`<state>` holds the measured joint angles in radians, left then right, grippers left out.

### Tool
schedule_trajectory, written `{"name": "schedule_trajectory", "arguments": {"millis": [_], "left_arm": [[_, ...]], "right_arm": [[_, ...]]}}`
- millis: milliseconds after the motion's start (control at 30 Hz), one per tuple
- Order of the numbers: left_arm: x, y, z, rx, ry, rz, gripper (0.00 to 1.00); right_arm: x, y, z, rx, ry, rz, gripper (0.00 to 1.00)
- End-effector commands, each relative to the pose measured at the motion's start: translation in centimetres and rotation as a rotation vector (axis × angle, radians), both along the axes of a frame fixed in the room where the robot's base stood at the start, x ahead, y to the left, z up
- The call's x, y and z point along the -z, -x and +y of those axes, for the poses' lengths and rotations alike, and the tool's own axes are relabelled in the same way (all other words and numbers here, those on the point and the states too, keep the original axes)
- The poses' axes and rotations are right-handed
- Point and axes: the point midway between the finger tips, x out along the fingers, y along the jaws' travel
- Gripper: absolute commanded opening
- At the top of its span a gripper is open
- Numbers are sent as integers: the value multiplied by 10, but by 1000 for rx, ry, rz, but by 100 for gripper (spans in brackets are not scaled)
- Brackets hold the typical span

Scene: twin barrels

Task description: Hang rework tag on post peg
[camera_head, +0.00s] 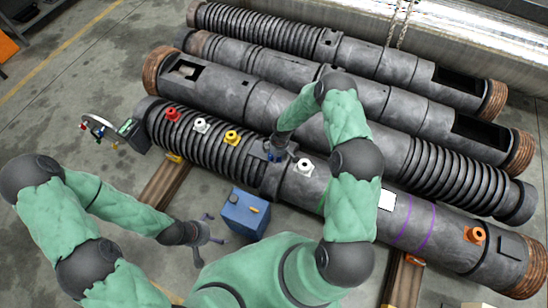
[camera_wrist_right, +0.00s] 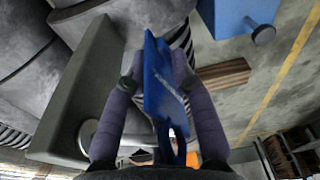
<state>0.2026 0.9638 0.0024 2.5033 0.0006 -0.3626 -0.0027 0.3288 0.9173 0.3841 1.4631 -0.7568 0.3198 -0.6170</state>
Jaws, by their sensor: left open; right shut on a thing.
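The blue rework tag (camera_wrist_right: 162,90) is held between the fingers of my right gripper (camera_wrist_right: 160,95) in the right wrist view. It is a flat panel with faint lettering, seen nearly edge-on. In the head view my right gripper (camera_head: 277,150) is over the front barrel, with a little blue showing at its fingers. In the wrist view a grey flat-sided block (camera_wrist_right: 78,85), possibly the post, stands left of the tag. A pale round end (camera_wrist_right: 86,136) shows beside it; I cannot tell if it is the peg. My left gripper (camera_head: 206,242) is open and empty above the floor.
The front barrel (camera_head: 345,200) carries red (camera_head: 172,114), white (camera_head: 201,125), yellow (camera_head: 232,137) and orange (camera_head: 474,234) fittings. More barrels lie behind it. A blue box (camera_head: 244,212) stands by my left gripper. A cable coil (camera_head: 98,126) lies at left.

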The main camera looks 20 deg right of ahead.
Motion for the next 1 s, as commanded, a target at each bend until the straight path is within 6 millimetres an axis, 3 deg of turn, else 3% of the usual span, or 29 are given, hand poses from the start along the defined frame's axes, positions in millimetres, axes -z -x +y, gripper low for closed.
{"name": "schedule_trajectory", "arguments": {"millis": [533, 1000], "left_arm": [[4, 0, 0, 0, 0, 0, 100], [8, 0, 0, 0, 0, 0, 100]], "right_arm": [[7, -17, -19, 1, 0, -1, 0], [6, -19, -21, 1, 0, -1, 0]]}}
